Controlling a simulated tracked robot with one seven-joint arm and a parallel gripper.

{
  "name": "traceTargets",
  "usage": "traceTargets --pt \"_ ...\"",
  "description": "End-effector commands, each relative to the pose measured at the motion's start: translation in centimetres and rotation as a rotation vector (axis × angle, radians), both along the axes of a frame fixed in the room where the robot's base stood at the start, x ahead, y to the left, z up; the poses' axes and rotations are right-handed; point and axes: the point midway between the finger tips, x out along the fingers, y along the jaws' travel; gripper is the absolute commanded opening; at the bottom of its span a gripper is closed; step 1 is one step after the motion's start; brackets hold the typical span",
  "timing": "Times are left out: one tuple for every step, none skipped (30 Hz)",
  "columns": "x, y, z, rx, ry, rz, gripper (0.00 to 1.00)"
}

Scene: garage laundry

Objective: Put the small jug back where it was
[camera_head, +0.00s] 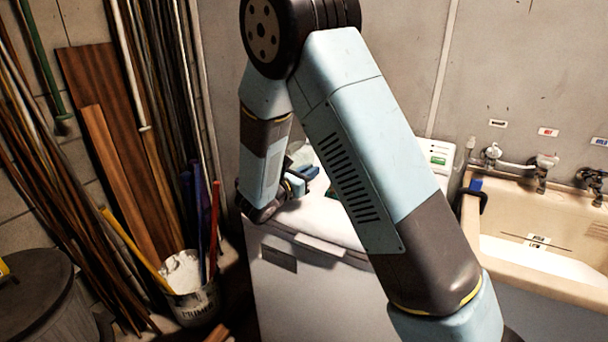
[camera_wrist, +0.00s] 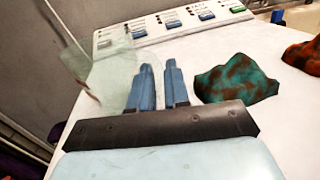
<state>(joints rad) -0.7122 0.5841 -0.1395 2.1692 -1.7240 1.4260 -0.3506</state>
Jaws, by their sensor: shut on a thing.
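The small jug (camera_wrist: 103,72) is pale, see-through plastic and shows to the left of my fingers in the wrist view. My gripper (camera_wrist: 160,68) is shut on it, with the two blue fingers close together at its right side. The exact grip point is hard to make out. The jug is over the left edge of the white machine top; whether it touches the top I cannot tell. In the head view my gripper (camera_head: 297,182) is low over the machine top, and my arm hides much of it.
The white washing machine (camera_head: 300,290) has a control panel (camera_wrist: 195,22) at its back. A teal-brown rag (camera_wrist: 236,80) lies right of my fingers, and an orange-brown one (camera_wrist: 304,56) farther right. A sink (camera_head: 535,255) stands right; a bucket (camera_head: 192,300) and poles stand left.

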Motion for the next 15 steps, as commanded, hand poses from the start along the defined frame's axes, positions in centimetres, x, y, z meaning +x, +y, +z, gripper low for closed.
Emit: traceTargets --pt "0.0 -0.01 -0.47 -0.001 0.001 0.0 0.0" --pt "-0.01 -0.01 -0.61 0.0 0.0 0.0 0.0" --pt "-0.01 -0.01 -0.67 0.001 -0.001 0.0 0.0" --pt "-0.01 -0.01 -0.66 0.001 -0.001 0.0 0.0" --pt "-0.01 -0.01 -0.63 0.001 -0.001 0.0 0.0" --pt "-0.01 -0.01 -0.62 0.001 -0.001 0.0 0.0" --pt "-0.02 0.0 -0.62 0.001 -0.001 0.0 0.0" --pt "-0.02 0.0 -0.62 0.001 -0.001 0.0 0.0" --pt "-0.02 0.0 -0.63 0.001 -0.001 0.0 0.0" --pt "-0.02 0.0 -0.67 0.001 -0.001 0.0 0.0" --pt "-0.02 0.0 -0.73 0.001 -0.001 0.0 0.0" --pt "-0.02 0.01 -0.75 0.001 -0.001 0.0 0.18" --pt "-0.02 0.01 -0.74 0.001 -0.001 0.0 0.21" --pt "-0.03 0.01 -0.74 0.001 -0.001 0.0 0.24" --pt "-0.03 0.01 -0.73 0.001 -0.001 0.0 0.28"
